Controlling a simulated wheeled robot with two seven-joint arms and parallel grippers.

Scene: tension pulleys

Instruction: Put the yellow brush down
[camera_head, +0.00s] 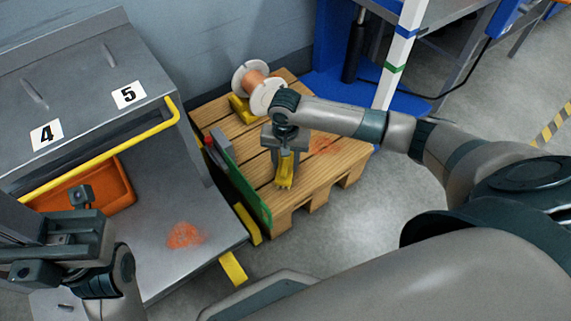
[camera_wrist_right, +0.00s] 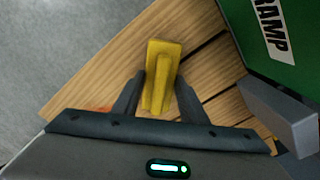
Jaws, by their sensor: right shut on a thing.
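The yellow brush (camera_head: 285,170) is in my right gripper (camera_head: 287,153), over the wooden pallet (camera_head: 322,172). In the right wrist view the brush (camera_wrist_right: 160,75) stands between the two dark fingers of the gripper (camera_wrist_right: 158,98), which is shut on it. The pallet boards (camera_wrist_right: 95,85) lie beyond the brush; I cannot tell whether the brush touches them. My left gripper (camera_head: 75,215) is at the lower left, in front of the grey cart; its fingers do not show clearly enough to tell open from shut.
A white spool with orange winding (camera_head: 257,85) is at the pallet's back, beside another yellow item (camera_head: 242,109). A green panel (camera_head: 240,180) stands along the pallet's left side. A grey cart (camera_head: 155,235) holds an orange bin (camera_head: 105,190). The pallet's right part is clear except orange stains.

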